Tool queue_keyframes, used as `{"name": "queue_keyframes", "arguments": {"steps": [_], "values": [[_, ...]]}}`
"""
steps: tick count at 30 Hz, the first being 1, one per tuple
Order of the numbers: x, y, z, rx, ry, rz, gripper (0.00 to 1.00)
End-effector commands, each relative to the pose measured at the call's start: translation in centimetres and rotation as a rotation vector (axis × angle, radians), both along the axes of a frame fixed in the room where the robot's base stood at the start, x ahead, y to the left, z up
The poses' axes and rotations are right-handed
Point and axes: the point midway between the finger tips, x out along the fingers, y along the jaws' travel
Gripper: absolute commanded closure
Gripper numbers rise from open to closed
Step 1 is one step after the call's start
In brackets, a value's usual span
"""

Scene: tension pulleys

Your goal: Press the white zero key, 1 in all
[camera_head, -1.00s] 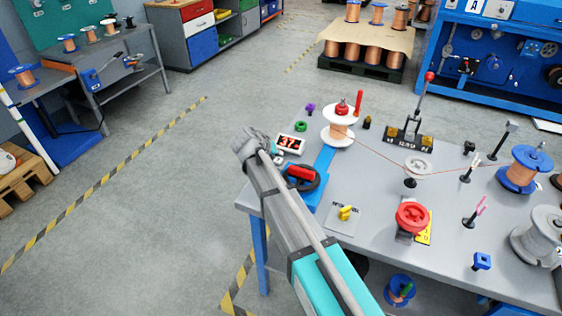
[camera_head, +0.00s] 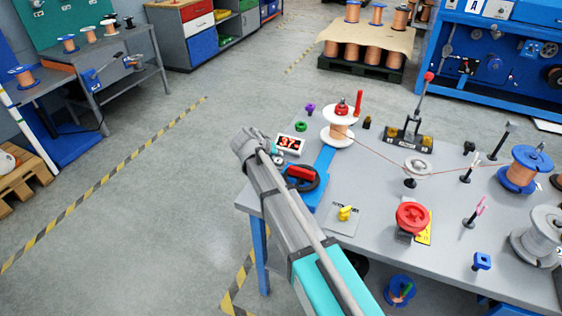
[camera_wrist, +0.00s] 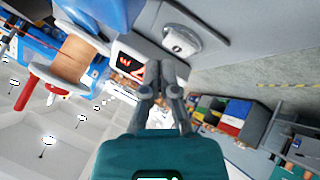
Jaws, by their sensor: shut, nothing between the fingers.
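The white zero key (camera_wrist: 181,41), a pale cap with a dark 0, stands out in the upper middle of the wrist view, on a grey base. My gripper (camera_wrist: 162,82) points up from the bottom of that view with its fingers shut and empty. The fingertips lie below the key in the picture, close to the counter display; I cannot tell their exact distance from either, and no contact with the key shows. The white counter display (camera_head: 290,144) with red digits stands at the table's left end in the head view; it also shows in the wrist view (camera_wrist: 135,67). My arm hides the gripper's fingers in the head view.
On the grey table (camera_head: 375,215), a white-flanged copper spool (camera_head: 338,128) stands beside the display. A red-handled blue device (camera_head: 303,176), a yellow knob (camera_head: 345,213) and a red handwheel (camera_head: 411,217) are nearer. Copper wire runs right. Floor left of the table is clear.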

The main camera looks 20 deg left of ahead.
Motion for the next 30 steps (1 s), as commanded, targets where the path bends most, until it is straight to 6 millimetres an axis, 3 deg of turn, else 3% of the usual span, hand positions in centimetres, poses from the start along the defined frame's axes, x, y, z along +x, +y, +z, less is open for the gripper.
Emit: {"name": "queue_keyframes", "arguments": {"steps": [30], "values": [[0.06,0.01,-1.01,0.000,0.000,0.000,1.00]]}}
